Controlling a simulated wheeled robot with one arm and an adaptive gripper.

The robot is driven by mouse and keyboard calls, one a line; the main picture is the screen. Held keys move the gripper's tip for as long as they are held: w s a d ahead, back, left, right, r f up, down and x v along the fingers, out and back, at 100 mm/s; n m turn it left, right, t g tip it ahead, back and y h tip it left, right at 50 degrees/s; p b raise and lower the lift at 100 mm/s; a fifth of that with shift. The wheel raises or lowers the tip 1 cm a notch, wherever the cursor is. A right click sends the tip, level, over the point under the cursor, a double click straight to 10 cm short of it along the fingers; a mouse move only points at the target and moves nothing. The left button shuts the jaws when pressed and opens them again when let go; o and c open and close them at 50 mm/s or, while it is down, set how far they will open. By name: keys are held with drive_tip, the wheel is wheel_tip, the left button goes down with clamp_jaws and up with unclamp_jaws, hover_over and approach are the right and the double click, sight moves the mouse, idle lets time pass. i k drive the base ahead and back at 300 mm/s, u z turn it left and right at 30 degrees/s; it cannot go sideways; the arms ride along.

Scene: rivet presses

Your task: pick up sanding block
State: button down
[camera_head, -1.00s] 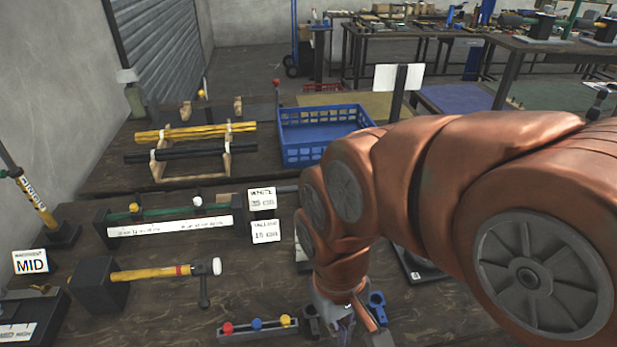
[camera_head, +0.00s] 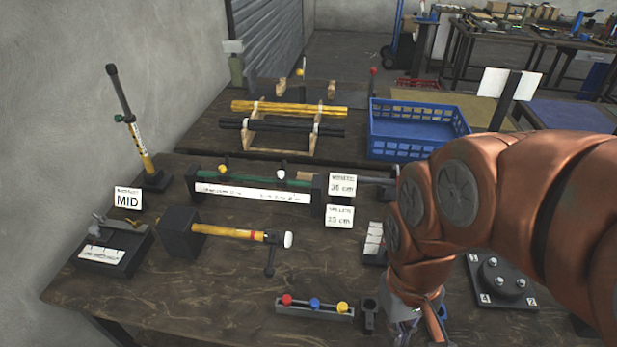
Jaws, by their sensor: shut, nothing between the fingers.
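I cannot pick out a sanding block with certainty in the head view; my arm covers part of the bench. My gripper (camera_head: 425,326) is at the bottom edge of the picture, right of centre, pointing down over the near bench. Its fingers are partly cut off by the frame edge. It is shut and empty, beside a small dark holder (camera_head: 368,314).
A rail with coloured knobs (camera_head: 314,306) lies left of my gripper. A long gauge (camera_head: 255,192), a blue crate (camera_head: 415,130) and a black plate with bolts (camera_head: 500,282) stand around.

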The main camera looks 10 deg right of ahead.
sight(302, 176)
drive_tip(key=u, duration=0.45)
drive_tip(key=k, duration=1.2)
drive_tip(key=u, duration=1.15)
drive_tip(key=i, duration=1.25)
drive_tip(key=z, duration=0.9)
drive_tip(key=i, duration=0.65)
drive_tip(key=z, duration=0.05)
